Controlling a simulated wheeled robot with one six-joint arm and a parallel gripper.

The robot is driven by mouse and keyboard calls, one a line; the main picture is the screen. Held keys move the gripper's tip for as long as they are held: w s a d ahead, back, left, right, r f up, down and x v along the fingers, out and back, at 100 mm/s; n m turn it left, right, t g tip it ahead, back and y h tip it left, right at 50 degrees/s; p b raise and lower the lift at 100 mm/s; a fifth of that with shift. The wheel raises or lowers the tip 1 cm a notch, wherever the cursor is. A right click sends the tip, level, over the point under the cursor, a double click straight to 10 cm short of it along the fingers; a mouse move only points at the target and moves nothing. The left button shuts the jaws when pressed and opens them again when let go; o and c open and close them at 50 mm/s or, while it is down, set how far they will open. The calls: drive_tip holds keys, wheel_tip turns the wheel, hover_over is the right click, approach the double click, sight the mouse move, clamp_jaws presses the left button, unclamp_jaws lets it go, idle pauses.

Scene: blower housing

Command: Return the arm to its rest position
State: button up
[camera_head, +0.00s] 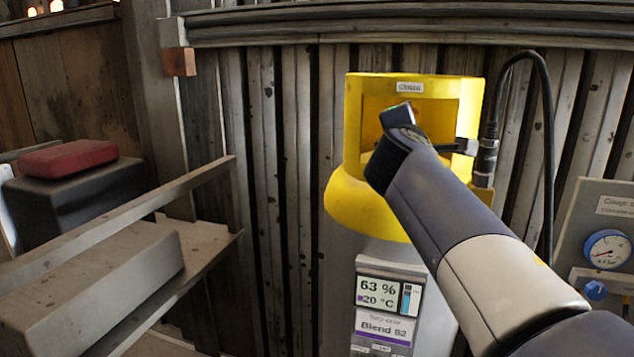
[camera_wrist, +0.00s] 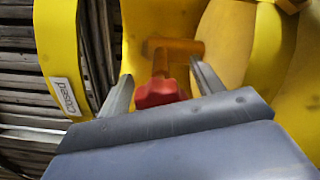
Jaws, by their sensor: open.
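My gripper (camera_wrist: 163,72) is open in the wrist view, one finger on each side of a red valve knob (camera_wrist: 157,94). The knob sits on an orange-brown valve body inside the yellow collar (camera_wrist: 62,40) of a gas cylinder. I cannot tell whether the fingers touch the knob. In the head view my arm reaches from the lower right up to the yellow collar (camera_head: 353,125), and my wrist hides the knob and the fingers.
The cylinder's display (camera_head: 379,293) shows 63 % and 20 °C. A black hose (camera_head: 547,130) loops down on the right, beside a panel with a blue gauge (camera_head: 606,250). On the left are a rail, a shelf (camera_head: 195,255) and a dark box with a red top (camera_head: 70,157). A plank wall stands behind.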

drive_tip(key=n+p, duration=0.1)
drive_tip(key=n, duration=0.1)
drive_tip(key=n+p, duration=0.4)
drive_tip(key=shift+r, duration=0.3)
drive_tip(key=n+p, duration=0.2)
drive_tip(key=shift+n, duration=0.4)
drive_tip(key=shift+f+n+p, duration=0.25)
drive_tip(key=shift+n+p, duration=0.3)
drive_tip(key=shift+n, duration=0.15)
